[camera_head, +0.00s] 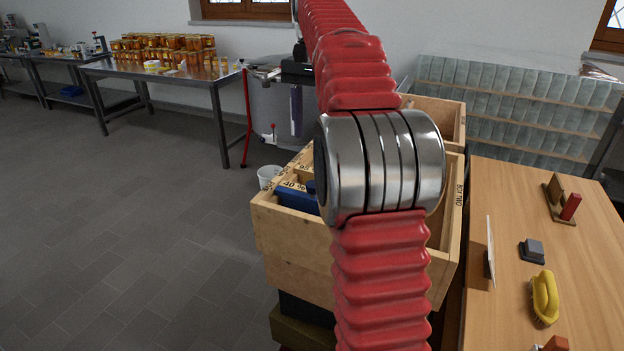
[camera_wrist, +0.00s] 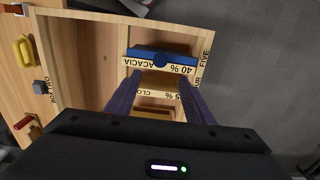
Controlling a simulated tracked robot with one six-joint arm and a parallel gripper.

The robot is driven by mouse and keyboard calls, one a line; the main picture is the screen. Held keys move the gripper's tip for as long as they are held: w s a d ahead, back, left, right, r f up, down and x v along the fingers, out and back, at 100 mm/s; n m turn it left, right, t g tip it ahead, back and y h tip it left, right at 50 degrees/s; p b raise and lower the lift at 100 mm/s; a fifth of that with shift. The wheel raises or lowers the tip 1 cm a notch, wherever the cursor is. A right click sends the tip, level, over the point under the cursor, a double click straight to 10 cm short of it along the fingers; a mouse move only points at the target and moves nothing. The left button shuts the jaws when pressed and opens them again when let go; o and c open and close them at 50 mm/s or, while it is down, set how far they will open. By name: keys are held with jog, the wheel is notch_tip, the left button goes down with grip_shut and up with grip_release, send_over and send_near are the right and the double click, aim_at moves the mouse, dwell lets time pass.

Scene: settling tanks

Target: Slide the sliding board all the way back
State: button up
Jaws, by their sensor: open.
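A blue board with a round knob (camera_wrist: 160,60) lies in an open compartment of a wooden box (camera_wrist: 82,75); I take it to be the sliding board. The same blue board (camera_head: 297,199) shows in the head view, partly hidden by my arm. A label reading "40 %" and "ACACIA" runs along the compartment edge beside it. My gripper (camera_wrist: 159,76) is open and empty. Its two dark fingers point toward the box, and their tips appear just short of the label and knob in the wrist view. I see no contact with the board.
Right of the box in the head view, a wooden table (camera_head: 530,220) holds a yellow-handled brush (camera_head: 545,297) and a grey block (camera_head: 532,251). A white cup (camera_head: 268,176) is behind the box. A metal table (camera_head: 140,69) with jars stands far left. The floor at left is clear.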

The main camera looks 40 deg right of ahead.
notch_tip(320, 180, down, 14)
jog(key=shift+r, duration=0.15)
dwell(0.7)
jog(key=shift+c, duration=0.3)
grip_shut()
